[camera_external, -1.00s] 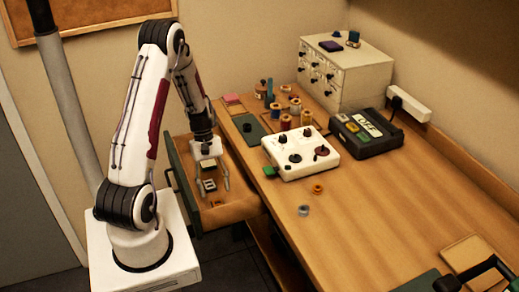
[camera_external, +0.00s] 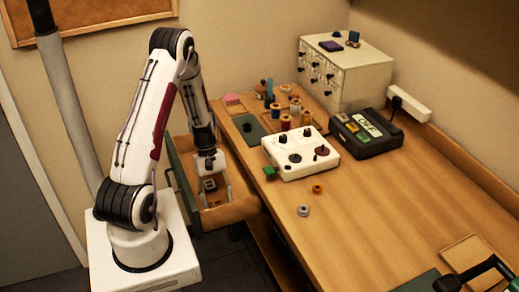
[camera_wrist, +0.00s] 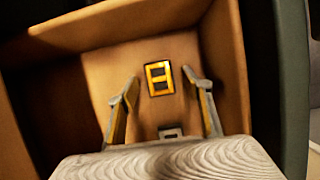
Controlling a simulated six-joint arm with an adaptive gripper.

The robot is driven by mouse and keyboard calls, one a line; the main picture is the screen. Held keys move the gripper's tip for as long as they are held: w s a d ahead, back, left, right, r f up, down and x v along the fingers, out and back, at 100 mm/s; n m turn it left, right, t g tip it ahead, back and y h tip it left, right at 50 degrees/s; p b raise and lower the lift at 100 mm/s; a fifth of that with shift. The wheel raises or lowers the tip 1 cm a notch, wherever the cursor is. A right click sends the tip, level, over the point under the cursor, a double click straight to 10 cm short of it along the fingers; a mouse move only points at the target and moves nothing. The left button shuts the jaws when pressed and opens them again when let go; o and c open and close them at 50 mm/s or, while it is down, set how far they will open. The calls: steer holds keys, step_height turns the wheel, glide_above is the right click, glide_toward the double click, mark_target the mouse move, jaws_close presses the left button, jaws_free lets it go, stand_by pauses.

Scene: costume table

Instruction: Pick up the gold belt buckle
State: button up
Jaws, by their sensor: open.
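The gold belt buckle (camera_wrist: 159,78), a rectangular frame with a middle bar, lies flat on the floor of the open wooden drawer (camera_wrist: 120,75). My gripper (camera_wrist: 160,76) is open, with its two fingers to the left and right of the buckle in the wrist view. I see no contact between the fingers and the buckle. A grey buckle (camera_wrist: 171,132) lies nearer the gripper body, which partly hides it. In the external view my gripper (camera_external: 217,192) points down inside the drawer, where the grey buckle shows (camera_external: 209,184).
The drawer's walls surround the gripper, with the green drawer front (camera_wrist: 288,80) on the right in the wrist view. The table (camera_external: 370,200) stands right beside the drawer. It bears a white control box (camera_external: 300,155), spools, a black device (camera_external: 367,131) and small rings (camera_external: 303,210).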

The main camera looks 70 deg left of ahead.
mark_target(217, 202)
steer(key=c, duration=1.2)
steer(key=shift+r, duration=0.1)
steer(key=shift+r, duration=4.9)
